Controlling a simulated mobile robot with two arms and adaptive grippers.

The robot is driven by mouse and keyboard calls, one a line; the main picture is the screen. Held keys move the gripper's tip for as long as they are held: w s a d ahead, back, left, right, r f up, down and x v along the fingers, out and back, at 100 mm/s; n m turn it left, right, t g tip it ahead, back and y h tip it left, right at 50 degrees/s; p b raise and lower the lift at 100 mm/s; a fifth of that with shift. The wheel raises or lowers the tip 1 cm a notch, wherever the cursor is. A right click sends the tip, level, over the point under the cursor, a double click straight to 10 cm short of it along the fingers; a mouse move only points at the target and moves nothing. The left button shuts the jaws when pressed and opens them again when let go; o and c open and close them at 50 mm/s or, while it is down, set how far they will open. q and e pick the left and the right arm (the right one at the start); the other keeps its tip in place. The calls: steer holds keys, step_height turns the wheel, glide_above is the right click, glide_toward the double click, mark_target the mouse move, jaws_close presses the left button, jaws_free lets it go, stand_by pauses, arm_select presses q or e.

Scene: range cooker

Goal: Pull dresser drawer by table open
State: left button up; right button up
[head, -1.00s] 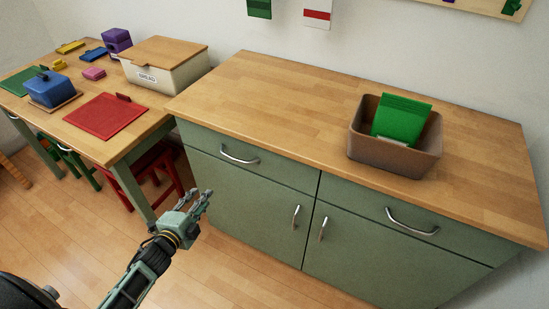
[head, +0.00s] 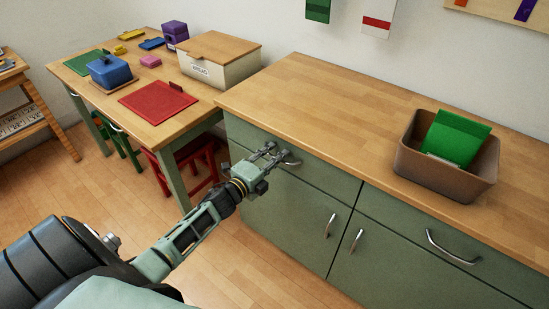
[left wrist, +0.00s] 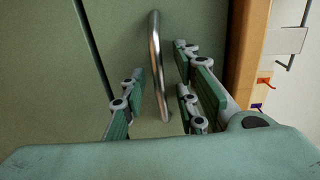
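The green dresser has a wooden top (head: 330,115). Its left drawer (head: 325,178), on the side by the table, is closed, flush with the front. The drawer's metal handle (head: 290,160) is partly hidden by my left gripper (head: 270,152) in the head view. In the left wrist view the handle (left wrist: 156,65) runs between the spread fingers of my left gripper (left wrist: 155,90), with gaps on both sides. The gripper is open around the handle. My right gripper is out of view.
The wooden table (head: 130,105) with a red mat, a bread box (head: 220,62) and small items stands left of the dresser. A red stool (head: 190,160) is under it. A brown bin (head: 445,170) sits on the dresser top. The floor before the dresser is clear.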

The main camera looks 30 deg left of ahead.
arm_select(q)
jaws_close()
stand_by(0.6)
